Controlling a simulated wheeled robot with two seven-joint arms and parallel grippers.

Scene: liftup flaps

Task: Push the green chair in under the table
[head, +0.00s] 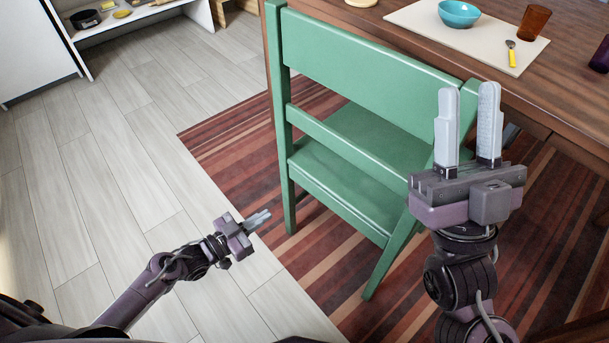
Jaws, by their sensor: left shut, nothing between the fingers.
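The green chair (365,55) stands on the striped rug, its back toward me and its seat (365,150) on the table side. The wooden table (565,80) is beyond it and to the right; how far the seat reaches under the top is hidden. My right gripper (468,125) is upright in front of the chair's right back post, its two fingers apart with nothing between them; I cannot tell whether it touches the post. My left gripper (258,218) is low at the left, shut and empty, apart from the chair.
On the table a placemat (420,15) carries a turquoise bowl (459,13), a brown cup (534,22) and a yellow-handled utensil (511,53). A purple cup (601,55) is at the right edge. A white shelf (140,14) stands at the back left. The wooden floor (110,150) at left is clear.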

